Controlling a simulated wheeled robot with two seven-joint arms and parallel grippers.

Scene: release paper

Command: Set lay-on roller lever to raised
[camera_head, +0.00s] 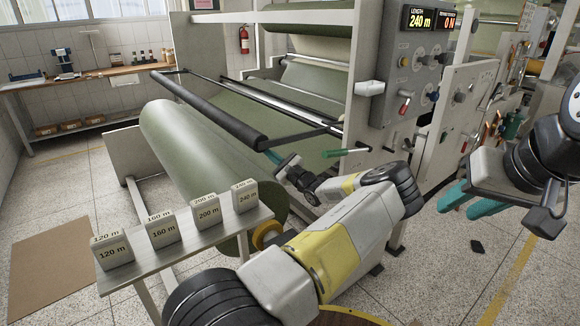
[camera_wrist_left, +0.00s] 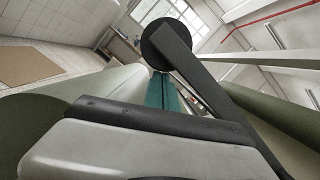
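The lay-on roller (camera_head: 215,110) is a long black bar above the big green roll (camera_head: 190,150), with a visible gap to it. Its dark arm runs right toward the machine frame. A green-handled lever (camera_head: 346,153) sticks out left from the frame, roughly level. My left gripper (camera_head: 272,156) is just below the roller's near end, left of that lever. In the left wrist view its teal fingers (camera_wrist_left: 161,92) lie side by side, beneath the round black roller end (camera_wrist_left: 166,46); nothing shows between them. My right gripper (camera_head: 470,202) is open and empty at the right.
The control panel (camera_head: 412,65) reads 240 m and 0 N and has a red-handled lever (camera_head: 405,103). A shelf (camera_head: 190,240) with several length blocks stands at the front left. A workbench (camera_head: 80,78) is at the back left. The floor at left is mostly free.

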